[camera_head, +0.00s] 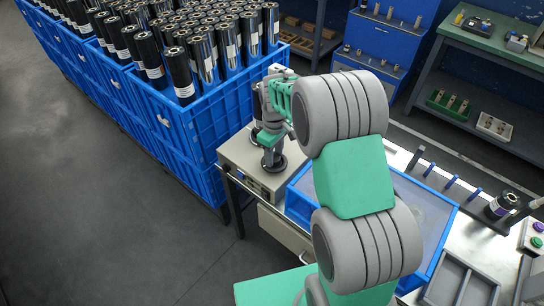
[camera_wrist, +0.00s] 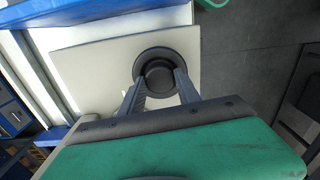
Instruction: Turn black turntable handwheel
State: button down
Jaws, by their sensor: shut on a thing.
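The black handwheel (camera_head: 273,166) sits on top of the pale machine cabinet, near its front edge. In the wrist view it is a dark round disc (camera_wrist: 165,54) with a raised round hub in its middle. My gripper (camera_head: 270,152) reaches down onto it from above. In the wrist view the two grey fingers of my gripper (camera_wrist: 161,78) stand on opposite sides of the hub and are shut on it. The near side of the hub is partly hidden by the fingers and the palm.
The pale cabinet (camera_head: 238,160) stands beside the blue crates (camera_head: 205,110) full of black and silver rolls. A blue-rimmed tray (camera_head: 298,207) lies to the right, partly behind my arm. Several small tools and a grey bin (camera_head: 462,280) are farther right. The floor at left is clear.

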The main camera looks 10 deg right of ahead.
aim_at(275, 158)
jog(key=m, duration=0.2)
jog(key=m+b, duration=0.1)
jog(key=m, duration=0.3)
jog(key=shift+s+f+m+b, duration=0.2)
jog(key=shift+s+m+b, duration=0.05)
jog(key=shift+m+b, duration=0.05)
dwell(0.4)
jog(key=c, duration=1.3)
grip_release()
jog(key=o, duration=0.4)
jog(key=shift+r, duration=0.1)
jog(key=shift+o, duration=0.2)
jog(key=shift+w+r, duration=0.1)
jog(key=shift+r, duration=0.1)
notch_tip(275, 158, up, 8)
jog(key=shift+f+b, duration=0.25)
jog(key=shift+b, duration=0.25)
